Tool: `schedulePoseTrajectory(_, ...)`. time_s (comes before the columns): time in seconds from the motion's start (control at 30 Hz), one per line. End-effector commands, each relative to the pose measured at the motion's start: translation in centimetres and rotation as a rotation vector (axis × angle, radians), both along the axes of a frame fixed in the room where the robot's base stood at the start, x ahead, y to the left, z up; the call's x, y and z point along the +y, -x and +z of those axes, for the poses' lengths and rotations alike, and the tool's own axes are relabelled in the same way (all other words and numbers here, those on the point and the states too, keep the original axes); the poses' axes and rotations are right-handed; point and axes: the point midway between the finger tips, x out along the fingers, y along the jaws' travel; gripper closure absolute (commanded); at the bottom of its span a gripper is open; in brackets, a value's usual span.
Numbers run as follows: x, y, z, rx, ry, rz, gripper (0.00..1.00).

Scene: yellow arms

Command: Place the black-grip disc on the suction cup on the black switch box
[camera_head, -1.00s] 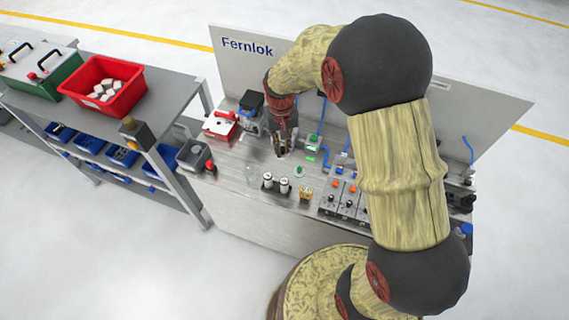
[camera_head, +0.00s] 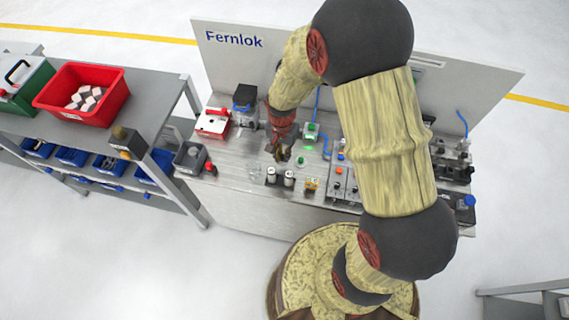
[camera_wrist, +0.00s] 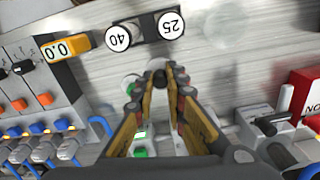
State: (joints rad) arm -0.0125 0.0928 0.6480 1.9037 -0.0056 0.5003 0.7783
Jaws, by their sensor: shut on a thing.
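My gripper (camera_head: 282,155) is over the middle of the workbench. In the wrist view my gripper (camera_wrist: 159,82) has its fingertips closed on a small dark round grip (camera_wrist: 158,78). The disc below this grip is mostly hidden by the fingers. A pale round piece with a green tint (camera_wrist: 130,86) lies beside the fingertips, left in the wrist view; it is small and green in the head view (camera_head: 299,160). I cannot clearly pick out the suction cup or the black switch box.
White-topped cylinders marked 40 (camera_wrist: 118,38) and 25 (camera_wrist: 171,24) stand in a black holder. A yellow 0.0 display (camera_wrist: 66,48) and switch modules (camera_wrist: 30,85) stand left in the wrist view. A red-and-white box (camera_head: 212,123) stands left on the bench in the head view.

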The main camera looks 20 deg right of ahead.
Motion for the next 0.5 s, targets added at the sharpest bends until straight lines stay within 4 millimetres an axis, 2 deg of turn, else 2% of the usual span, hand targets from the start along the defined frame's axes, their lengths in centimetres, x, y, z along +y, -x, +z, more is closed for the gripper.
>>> schedulePoseTrajectory(0.03,0.0,0.1,-0.9,0.003,0.0,0.0,1.0)
schedulePoseTrajectory(0.27,0.0,0.0,-2.5,0.0,0.0,0.001,1.0)
schedulePoseTrajectory(0.5,0.0,0.0,-5.4,0.0,0.0,0.001,1.0)
